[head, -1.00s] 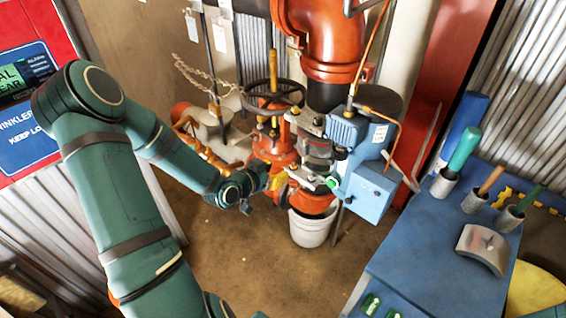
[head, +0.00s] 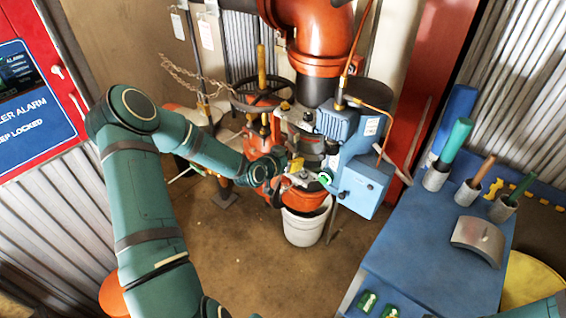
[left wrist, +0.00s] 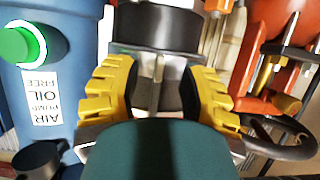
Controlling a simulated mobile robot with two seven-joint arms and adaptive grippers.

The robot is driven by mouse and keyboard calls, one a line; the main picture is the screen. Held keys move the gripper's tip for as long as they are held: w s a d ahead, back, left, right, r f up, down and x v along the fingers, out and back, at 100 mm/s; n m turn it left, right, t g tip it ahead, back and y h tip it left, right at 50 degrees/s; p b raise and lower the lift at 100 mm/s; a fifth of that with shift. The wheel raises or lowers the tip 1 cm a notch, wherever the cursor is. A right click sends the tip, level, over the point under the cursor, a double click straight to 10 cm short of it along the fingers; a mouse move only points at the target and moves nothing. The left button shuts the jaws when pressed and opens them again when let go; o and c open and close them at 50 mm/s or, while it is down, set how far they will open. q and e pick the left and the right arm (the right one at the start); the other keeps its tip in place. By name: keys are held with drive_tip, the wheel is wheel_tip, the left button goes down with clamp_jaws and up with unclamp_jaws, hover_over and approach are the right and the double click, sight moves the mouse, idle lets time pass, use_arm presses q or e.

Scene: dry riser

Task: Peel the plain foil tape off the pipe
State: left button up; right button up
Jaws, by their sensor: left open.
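The pipe (left wrist: 160,27) is dark, with a paler grey band (left wrist: 172,88) below it in the left wrist view. This band may be the plain foil tape, but I cannot make out a tape edge or loose end. My left gripper (left wrist: 160,75) has its yellow, ridged fingers spread on either side of the band. I cannot tell whether they touch it. In the head view my left gripper (head: 291,172) is at the pipe assembly, between the red valve and the blue pump box. Its fingertips are small there. My right gripper is not in view.
The blue pump unit (head: 364,185) stands close on the right, the red valve with its handwheel (head: 268,96) on the left. A white bucket (head: 304,226) is below. A blue bench (head: 430,250) with several tools is at the right. Floor in front is clear.

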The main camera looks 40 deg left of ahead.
use_arm(q)
drive_tip(key=shift+w+f, duration=0.2)
drive_tip(key=shift+w, duration=0.25)
clamp_jaws()
drive_tip(key=shift+s, duration=0.25)
idle(0.5)
drive_tip(key=shift+s, duration=0.55)
drive_tip(key=shift+s, duration=0.1)
drive_tip(key=shift+s, duration=0.35)
drive_tip(key=shift+s, duration=0.2)
